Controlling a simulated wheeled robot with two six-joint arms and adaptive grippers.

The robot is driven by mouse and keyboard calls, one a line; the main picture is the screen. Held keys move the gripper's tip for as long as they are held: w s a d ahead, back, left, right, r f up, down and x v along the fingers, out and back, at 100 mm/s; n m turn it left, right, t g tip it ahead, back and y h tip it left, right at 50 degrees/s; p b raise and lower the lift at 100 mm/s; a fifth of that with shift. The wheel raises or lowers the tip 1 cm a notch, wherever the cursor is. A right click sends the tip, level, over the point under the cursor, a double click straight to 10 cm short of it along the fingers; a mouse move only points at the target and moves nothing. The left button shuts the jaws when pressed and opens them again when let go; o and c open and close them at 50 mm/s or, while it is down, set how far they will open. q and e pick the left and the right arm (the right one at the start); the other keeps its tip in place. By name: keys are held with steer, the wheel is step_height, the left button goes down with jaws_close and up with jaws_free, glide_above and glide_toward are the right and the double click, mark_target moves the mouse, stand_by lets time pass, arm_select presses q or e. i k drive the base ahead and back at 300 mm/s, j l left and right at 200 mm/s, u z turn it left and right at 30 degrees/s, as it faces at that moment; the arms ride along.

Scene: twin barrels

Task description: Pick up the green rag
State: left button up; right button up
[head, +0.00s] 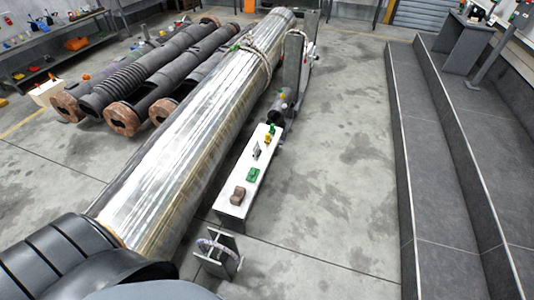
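A small green folded thing, which looks like the green rag (253,175), lies on the white top of a long narrow bench (231,211) right of the big shiny metal cylinder. A brown block (238,195) lies on the same top, nearer to me. Small yellow and green items (269,136) stand at the bench's far end, with a small dark item (256,151) between them and the rag. Neither of my grippers is in view.
The shiny cylinder (200,120) runs from lower left to the back. A metal stand (219,253) is on the floor by the bench's near end. Grey steps (440,170) rise at right. The floor between bench and steps is clear. Dark flanged pipes (160,70) lie left.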

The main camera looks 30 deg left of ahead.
mark_target(254, 172)
steer(key=i, duration=3.1)
steer(key=i+u, duration=0.15)
steer(key=u, duration=0.3)
steer(key=i+u, duration=0.15)
steer(key=u, duration=0.35)
steer(key=i+l+u, duration=0.1)
steer(key=u, duration=3.3)
